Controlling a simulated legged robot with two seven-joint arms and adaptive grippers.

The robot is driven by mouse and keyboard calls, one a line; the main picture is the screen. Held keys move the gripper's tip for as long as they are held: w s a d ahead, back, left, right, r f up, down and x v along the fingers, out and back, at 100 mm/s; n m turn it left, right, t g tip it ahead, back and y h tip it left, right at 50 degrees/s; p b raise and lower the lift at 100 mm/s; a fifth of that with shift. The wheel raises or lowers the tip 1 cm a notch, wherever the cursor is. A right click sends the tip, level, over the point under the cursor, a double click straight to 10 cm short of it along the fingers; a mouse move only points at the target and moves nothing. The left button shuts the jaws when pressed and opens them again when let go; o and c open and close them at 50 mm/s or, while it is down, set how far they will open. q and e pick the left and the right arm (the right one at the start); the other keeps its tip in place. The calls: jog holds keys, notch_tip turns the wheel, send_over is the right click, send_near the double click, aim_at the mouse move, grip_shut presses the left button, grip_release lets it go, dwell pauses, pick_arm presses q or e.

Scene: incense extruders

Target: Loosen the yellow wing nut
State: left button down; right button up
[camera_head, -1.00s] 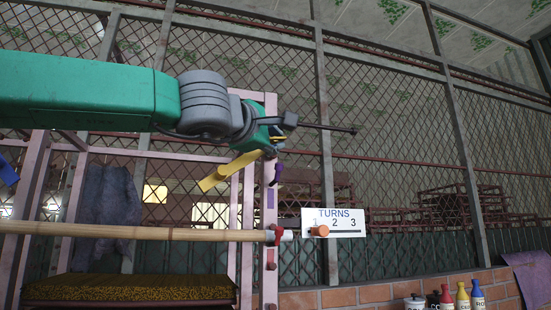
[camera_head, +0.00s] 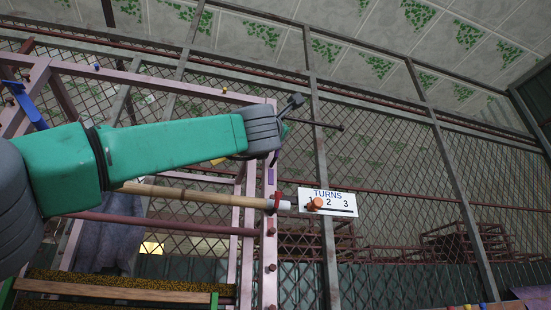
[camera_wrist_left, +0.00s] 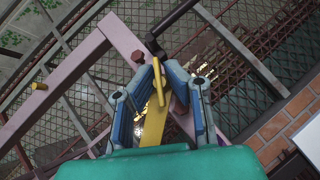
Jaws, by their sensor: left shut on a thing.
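The yellow wing nut (camera_wrist_left: 153,124) shows between my left gripper's blue fingers in the left wrist view, with one slim wing upright near the fingertips and a broad part below. My left gripper (camera_wrist_left: 161,70) is shut on it, beside the pink post. In the head view, only a bit of yellow (camera_head: 217,161) shows under my green arm. My right gripper is not in view.
A bamboo pole (camera_head: 220,196) runs to a red and white end by the pink post (camera_head: 269,230). A white TURNS sign (camera_head: 343,209) has an orange knob (camera_head: 314,204) around where 1 stands. Wire mesh fencing (camera_head: 400,150) stands behind.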

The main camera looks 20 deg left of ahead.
pick_arm(q)
jog(key=n+y, duration=0.6)
jog(key=shift+w+d+f+n+b, duration=0.15)
jog(key=shift+w+f+n+b, duration=0.05)
jog(key=shift+n+b, duration=0.2)
jog(key=shift+r+n+g+y+p, duration=0.1)
jog(key=shift+n+g+y+p, duration=0.85)
jog(key=shift+n+y, duration=1.85)
jog(key=shift+n+g, duration=0.45)
jog(key=shift+n, duration=0.25)
jog(key=c, duration=1.6)
grip_release()
jog(key=shift+c, duration=0.2)
jog(key=shift+s, duration=0.1)
jog(key=v, duration=1.2)
jog(key=shift+w+d, duration=0.2)
jog(key=shift+w, duration=0.1)
